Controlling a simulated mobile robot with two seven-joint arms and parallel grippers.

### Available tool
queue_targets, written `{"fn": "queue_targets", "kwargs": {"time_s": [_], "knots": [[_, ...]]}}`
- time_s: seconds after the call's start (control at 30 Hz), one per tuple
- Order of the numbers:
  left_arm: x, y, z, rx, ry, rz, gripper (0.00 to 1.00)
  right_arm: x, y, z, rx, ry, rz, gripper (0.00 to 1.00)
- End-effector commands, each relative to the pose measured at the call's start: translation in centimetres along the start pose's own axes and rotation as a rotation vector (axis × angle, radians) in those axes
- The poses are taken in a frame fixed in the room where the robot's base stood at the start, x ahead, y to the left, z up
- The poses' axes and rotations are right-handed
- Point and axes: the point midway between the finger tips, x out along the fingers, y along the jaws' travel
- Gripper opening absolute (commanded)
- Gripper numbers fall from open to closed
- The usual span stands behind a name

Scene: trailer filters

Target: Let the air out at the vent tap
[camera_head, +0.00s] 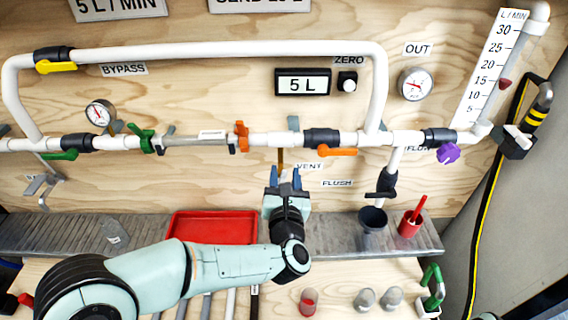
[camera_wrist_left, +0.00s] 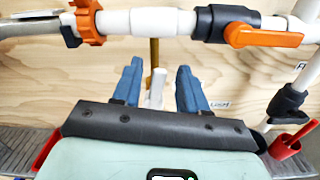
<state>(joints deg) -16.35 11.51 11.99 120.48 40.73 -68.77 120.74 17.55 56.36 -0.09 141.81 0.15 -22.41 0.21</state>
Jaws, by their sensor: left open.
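The vent tap (camera_head: 281,157) shows as a thin brass stem hanging below the white pipe, left of the VENT label (camera_head: 309,167). In the left wrist view the brass stem (camera_wrist_left: 154,52) runs down to a pale piece (camera_wrist_left: 154,88) that lies between my fingers in the picture. My left gripper (camera_head: 284,178) points up at the board just below the stem, its blue fingers apart. In the left wrist view the fingers (camera_wrist_left: 158,88) stand either side of the pale piece with gaps; I see no contact. The tap's lower end is partly hidden in the head view. My right gripper is not in view.
The white pipe carries an orange-handled valve (camera_head: 336,152) close on the right and an orange clamp nut (camera_head: 241,136) on the left. A red tray (camera_head: 215,228), a dark cup (camera_head: 373,224) and a red cup (camera_head: 410,228) stand on the grey shelf below.

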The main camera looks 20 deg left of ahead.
Motion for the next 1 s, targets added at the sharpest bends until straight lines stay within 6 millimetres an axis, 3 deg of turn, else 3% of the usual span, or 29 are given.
{"fn": "queue_targets", "kwargs": {"time_s": [0.2,0.57,0.6,0.7,0.73,1.0], "knots": [[2.8,0.0,0.0,0.001,0.001,0.001,0.43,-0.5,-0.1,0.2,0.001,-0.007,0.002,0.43],[3.4,0.0,-0.1,0.002,0.0,0.0,0.43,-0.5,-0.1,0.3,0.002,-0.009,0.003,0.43],[3.4,0.0,-0.1,0.002,0.0,0.0,0.39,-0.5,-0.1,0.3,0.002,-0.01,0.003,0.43],[3.4,0.0,-0.1,0.002,0.0,0.0,0.07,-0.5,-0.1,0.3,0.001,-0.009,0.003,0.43],[3.4,0.0,-0.1,0.002,0.0,0.0,0.0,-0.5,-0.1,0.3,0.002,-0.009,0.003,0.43],[3.4,0.0,-0.1,0.013,0.0,0.0,0.0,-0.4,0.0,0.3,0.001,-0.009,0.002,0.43]]}}
